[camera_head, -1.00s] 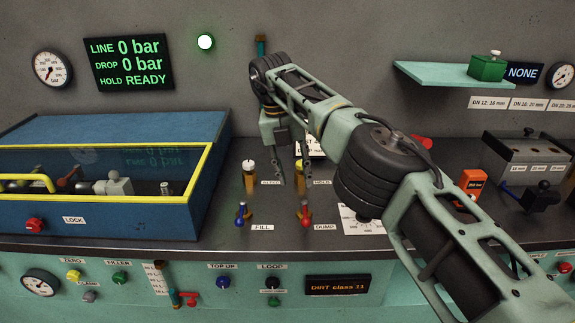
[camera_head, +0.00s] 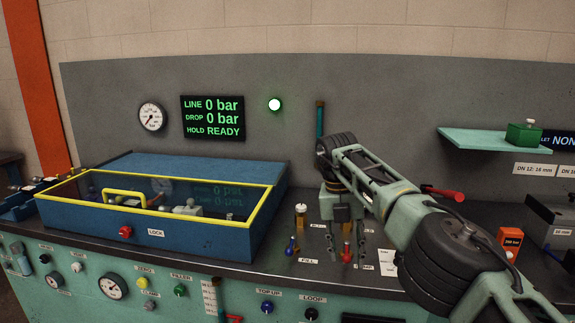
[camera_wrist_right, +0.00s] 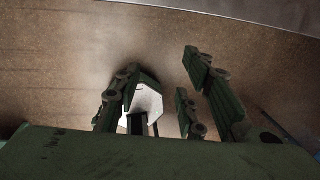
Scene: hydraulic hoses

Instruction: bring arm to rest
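My right arm comes in from the lower right in the head view. Its gripper (camera_head: 346,250) hangs fingers down over the bench top, in line with the small valve handles. Its two fingers are apart. In the right wrist view the fingers (camera_wrist_right: 160,105) also stand apart. A pale, angular shape (camera_wrist_right: 148,100) shows between them, partly hidden by the left finger; I cannot tell what it is or whether it is touched. My left gripper is not in view.
A blue case with a yellow-rimmed clear lid (camera_head: 160,235) stands left of the gripper. A yellow-topped post (camera_head: 301,215), a blue handle (camera_head: 291,247) and a red handle (camera_head: 347,252) are close to the fingers. A green shelf (camera_head: 490,142) and an orange box (camera_head: 510,243) are at right.

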